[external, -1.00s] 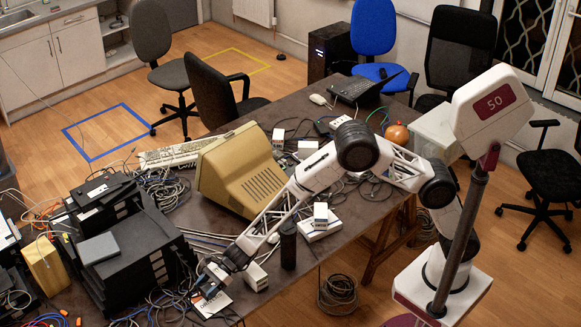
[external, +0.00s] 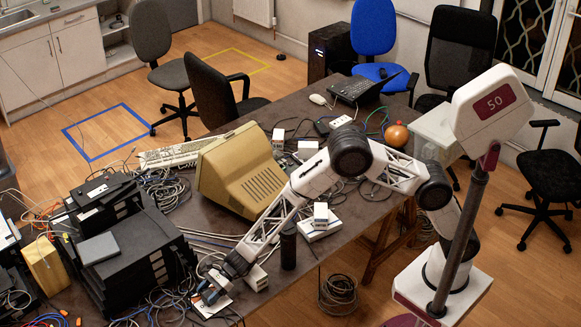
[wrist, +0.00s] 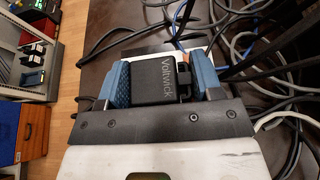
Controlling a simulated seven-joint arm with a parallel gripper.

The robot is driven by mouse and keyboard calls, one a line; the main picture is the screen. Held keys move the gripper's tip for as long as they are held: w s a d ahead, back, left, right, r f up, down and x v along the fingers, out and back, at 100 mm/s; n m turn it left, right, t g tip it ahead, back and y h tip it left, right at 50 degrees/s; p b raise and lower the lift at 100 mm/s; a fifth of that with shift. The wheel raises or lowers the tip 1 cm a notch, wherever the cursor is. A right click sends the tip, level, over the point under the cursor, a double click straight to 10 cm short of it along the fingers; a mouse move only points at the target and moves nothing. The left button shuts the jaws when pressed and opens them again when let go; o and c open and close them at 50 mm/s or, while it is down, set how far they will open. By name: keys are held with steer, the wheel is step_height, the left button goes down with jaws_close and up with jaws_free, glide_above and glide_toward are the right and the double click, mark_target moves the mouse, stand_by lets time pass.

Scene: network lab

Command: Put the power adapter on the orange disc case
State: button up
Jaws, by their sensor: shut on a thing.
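The power adapter is a black block marked "Voltwick" (wrist: 165,78) in the wrist view. My gripper (wrist: 161,82) is shut on it, with one blue finger pad on each side. In the external view my gripper (external: 212,290) is low at the table's near edge, over a white printed item; the adapter is too small to make out there. I cannot make out the orange disc case for certain in either view.
Black equipment boxes (external: 125,255) and tangled cables stand left of my gripper. A dark cylinder (external: 288,246) and small white boxes (external: 318,228) are to its right. A beige monitor (external: 240,172) stands behind. Cables (wrist: 245,45) lie close beside my fingers.

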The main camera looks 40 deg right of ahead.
mark_target(210, 290)
steer(key=shift+f, duration=0.1)
steer(key=o, duration=1)
steer(key=shift+d, duration=0.1)
steer(key=shift+v, duration=3.7)
